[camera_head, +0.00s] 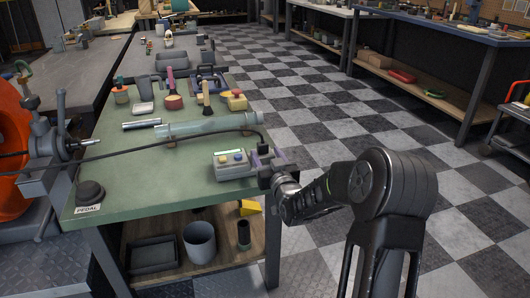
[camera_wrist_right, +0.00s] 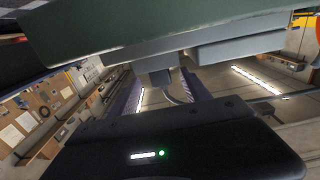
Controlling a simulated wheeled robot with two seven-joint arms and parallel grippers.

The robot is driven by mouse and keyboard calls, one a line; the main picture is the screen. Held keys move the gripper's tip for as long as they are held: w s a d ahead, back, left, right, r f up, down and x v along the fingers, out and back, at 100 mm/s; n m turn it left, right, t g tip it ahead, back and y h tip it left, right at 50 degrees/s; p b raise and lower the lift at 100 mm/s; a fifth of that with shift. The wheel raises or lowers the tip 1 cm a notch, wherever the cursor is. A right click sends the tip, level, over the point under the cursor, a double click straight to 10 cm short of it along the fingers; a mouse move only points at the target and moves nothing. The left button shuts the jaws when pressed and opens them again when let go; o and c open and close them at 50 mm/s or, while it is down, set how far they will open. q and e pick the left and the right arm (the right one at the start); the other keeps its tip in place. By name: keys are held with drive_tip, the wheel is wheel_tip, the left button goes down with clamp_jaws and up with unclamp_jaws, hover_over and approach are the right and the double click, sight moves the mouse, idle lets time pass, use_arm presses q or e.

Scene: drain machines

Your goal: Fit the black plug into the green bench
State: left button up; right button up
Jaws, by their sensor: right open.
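The green bench (camera_head: 140,195) fills the left middle of the head view. A black cable crosses it from the left and bends down at the bench's right edge to the black plug (camera_head: 262,147). My right gripper (camera_head: 265,158) is at that edge, its purple fingers open on either side of the plug area. In the wrist view, the open fingers (camera_wrist_right: 160,94) flank a dark grey block (camera_wrist_right: 160,76) and a thin cable below the green bench edge (camera_wrist_right: 150,32). I cannot tell how deep the plug sits. My left gripper is not in view.
A grey control box (camera_head: 235,165) with blue and yellow buttons stands just left of my right gripper. A clear tube (camera_head: 205,127), several tools and a black pedal (camera_head: 90,192) are on the bench. A bin (camera_head: 200,243) stands on the lower shelf. Checkered floor to the right is clear.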

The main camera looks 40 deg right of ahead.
drive_tip(key=v, duration=0.6)
drive_tip(key=shift+w+p, duration=0.1)
drive_tip(key=shift+p, duration=0.25)
idle(0.4)
